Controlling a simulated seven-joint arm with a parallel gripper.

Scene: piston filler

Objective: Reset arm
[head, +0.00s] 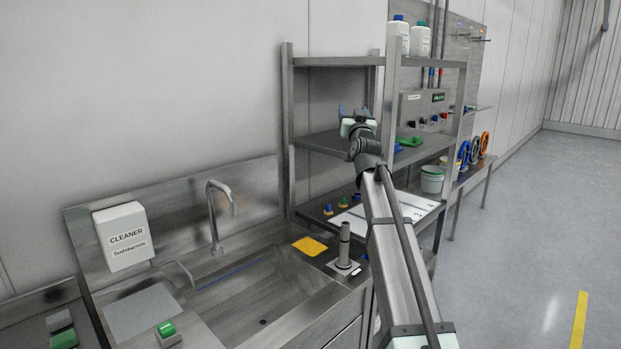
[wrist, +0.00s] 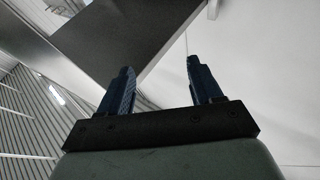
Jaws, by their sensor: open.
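My gripper (head: 355,112) is raised at the end of my outstretched arm, in front of the steel shelf rack (head: 324,145) in the head view. Its two dark blue fingers stand apart with nothing between them; the gap shows clearly in the wrist view (wrist: 158,82). The wrist view looks up past the fingers at a grey panel (wrist: 120,30) and a pale wall. I cannot tell the exact distance from the fingers to the rack.
A sink (head: 262,290) with a tap (head: 217,215) lies at lower left, beside a cleaner dispenser (head: 124,236). A yellow cloth (head: 310,246) and a grey upright part (head: 344,248) sit on its right edge. White bottles (head: 420,40) stand on the top shelf. The floor at right is clear.

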